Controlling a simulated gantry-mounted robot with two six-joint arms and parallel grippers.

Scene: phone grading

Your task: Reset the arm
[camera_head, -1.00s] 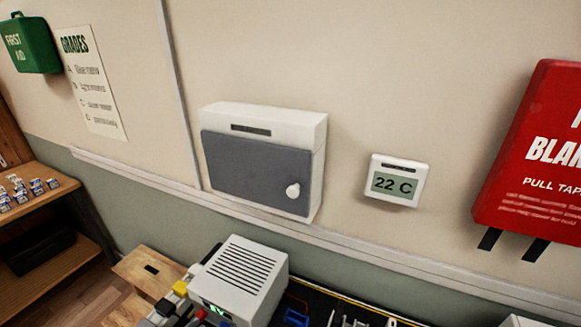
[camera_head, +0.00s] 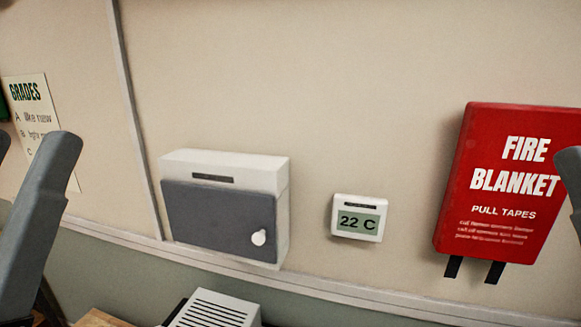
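A small part of my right arm (camera_head: 572,180) shows at the right edge, overlapping the side of the fire blanket box.
On the wall are a white box with a grey door (camera_head: 222,215), a thermostat reading 22 C (camera_head: 358,220), a red fire blanket box (camera_head: 505,185) and a grades poster (camera_head: 30,95). A white vented device (camera_head: 215,310) shows at the bottom edge.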

